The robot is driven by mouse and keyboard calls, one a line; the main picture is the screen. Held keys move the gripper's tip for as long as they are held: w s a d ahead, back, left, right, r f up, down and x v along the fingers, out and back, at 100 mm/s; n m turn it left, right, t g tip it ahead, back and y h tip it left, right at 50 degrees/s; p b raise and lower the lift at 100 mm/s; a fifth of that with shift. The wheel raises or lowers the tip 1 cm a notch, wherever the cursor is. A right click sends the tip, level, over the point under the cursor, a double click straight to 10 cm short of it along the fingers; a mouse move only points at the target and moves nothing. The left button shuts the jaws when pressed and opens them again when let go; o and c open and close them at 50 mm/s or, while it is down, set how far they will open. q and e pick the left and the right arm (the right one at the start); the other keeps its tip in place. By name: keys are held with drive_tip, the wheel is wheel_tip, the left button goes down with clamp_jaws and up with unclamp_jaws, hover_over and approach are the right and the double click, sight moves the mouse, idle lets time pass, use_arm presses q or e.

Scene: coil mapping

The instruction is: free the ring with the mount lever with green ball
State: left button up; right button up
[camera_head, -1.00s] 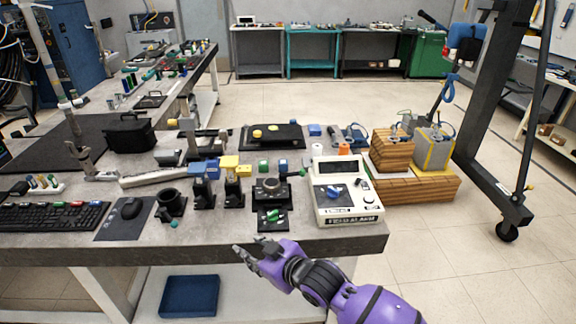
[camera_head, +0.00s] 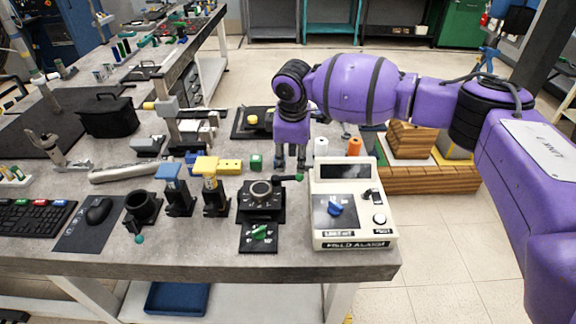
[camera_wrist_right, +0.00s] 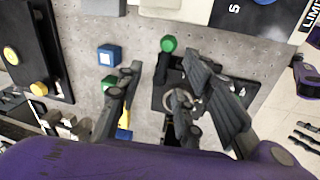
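The mount (camera_head: 261,213) is a black block near the table's front right, with a silver ring (camera_head: 261,190) on top. Its lever ends in a green ball (camera_head: 299,178), sticking out to the right. My right gripper (camera_head: 290,163) points down just behind the lever and ball, its fingers apart and empty. In the right wrist view, the green ball (camera_wrist_right: 168,44) and lever show between the open fingers (camera_wrist_right: 162,75), with the silver ring (camera_wrist_right: 180,99) partly hidden behind the right finger. I cannot tell whether the fingers touch the lever. My left gripper is not in view.
A white field alarm box (camera_head: 352,225) stands close to the mount's right. A white spool (camera_head: 321,147) and an orange spool (camera_head: 354,147) stand behind it. A green cube (camera_head: 256,162) and yellow-topped stand (camera_head: 213,190) are to the left.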

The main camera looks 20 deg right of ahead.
sight(292, 177)
drive_tip(key=shift+w+d+f, duration=0.1)
drive_tip(key=shift+d+f, duration=0.05)
drive_tip(key=shift+f, duration=3.45)
clamp_jaws()
